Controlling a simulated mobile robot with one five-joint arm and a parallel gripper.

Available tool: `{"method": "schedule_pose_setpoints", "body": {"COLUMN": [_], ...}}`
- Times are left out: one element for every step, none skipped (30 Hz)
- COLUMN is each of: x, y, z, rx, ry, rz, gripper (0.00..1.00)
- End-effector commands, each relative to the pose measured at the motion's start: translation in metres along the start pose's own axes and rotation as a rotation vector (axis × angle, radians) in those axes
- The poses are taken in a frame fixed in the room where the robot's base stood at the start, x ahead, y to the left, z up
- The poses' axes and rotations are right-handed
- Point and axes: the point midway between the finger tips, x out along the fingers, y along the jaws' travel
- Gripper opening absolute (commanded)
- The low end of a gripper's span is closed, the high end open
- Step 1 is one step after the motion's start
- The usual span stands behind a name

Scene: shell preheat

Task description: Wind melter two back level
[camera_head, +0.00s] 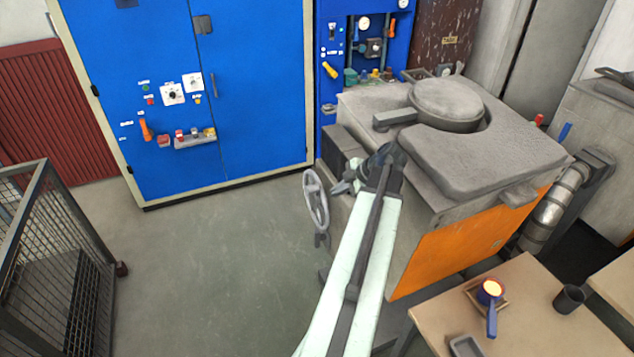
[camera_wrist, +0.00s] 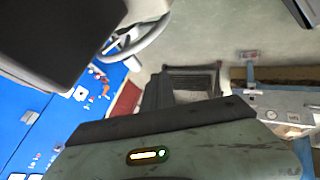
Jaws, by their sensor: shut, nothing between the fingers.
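The melter is a grey block-shaped furnace (camera_head: 455,165) with a round lid (camera_head: 447,100) and an orange side panel (camera_head: 450,250). No number is readable on it. A grey spoked handwheel (camera_head: 316,200) stands at its left side; it also shows in the wrist view (camera_wrist: 150,35), partly hidden by dark parts in front. My gripper (camera_head: 342,187) is shut and empty, just right of the handwheel and close to it. I cannot tell whether it touches the rim. Whether the melter is exactly level is hard to judge from here.
A blue cabinet (camera_head: 250,100) with switches stands behind, left of the melter. A mesh cage (camera_head: 55,250) is at the left. A wooden table (camera_head: 530,325) with a small glowing-topped pot (camera_head: 490,290) and a dark cup (camera_head: 569,298) is at lower right. The floor (camera_head: 210,250) between cage and handwheel is clear.

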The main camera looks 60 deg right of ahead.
Motion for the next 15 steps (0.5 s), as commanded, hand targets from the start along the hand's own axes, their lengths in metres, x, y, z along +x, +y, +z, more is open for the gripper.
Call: {"method": "schedule_pose_setpoints", "body": {"x": [-0.004, -0.004, -0.003, -0.002, 0.0, 0.004, 0.008, 0.012, 0.02, 0.026, 0.033, 0.042, 0.049, 0.056, 0.065], "y": [0.001, 0.0, 0.0, 0.0, -0.001, -0.001, -0.002, -0.002, -0.003, -0.003, -0.004, -0.004, -0.004, -0.004, -0.004], "z": [0.003, 0.004, 0.004, 0.004, 0.004, 0.005, 0.005, 0.006, 0.006, 0.007, 0.007, 0.008, 0.008, 0.008, 0.008], "rx": [-0.006, -0.009, -0.01, -0.01, -0.01, -0.01, -0.01, -0.01, -0.01, -0.01, -0.01, -0.01, -0.01, -0.01, -0.01], "ry": [-0.001, -0.001, -0.001, -0.001, -0.001, -0.001, -0.001, -0.001, -0.001, 0.0, 0.0, 0.0, 0.0, -0.001, -0.001], "rz": [0.006, 0.007, 0.007, 0.007, 0.006, 0.006, 0.006, 0.005, 0.005, 0.004, 0.004, 0.004, 0.004, 0.004, 0.004], "gripper": [0.0, 0.0, 0.0, 0.0, 0.0, 0.0, 0.0, 0.0, 0.0, 0.0, 0.0, 0.0, 0.0, 0.0, 0.0]}}
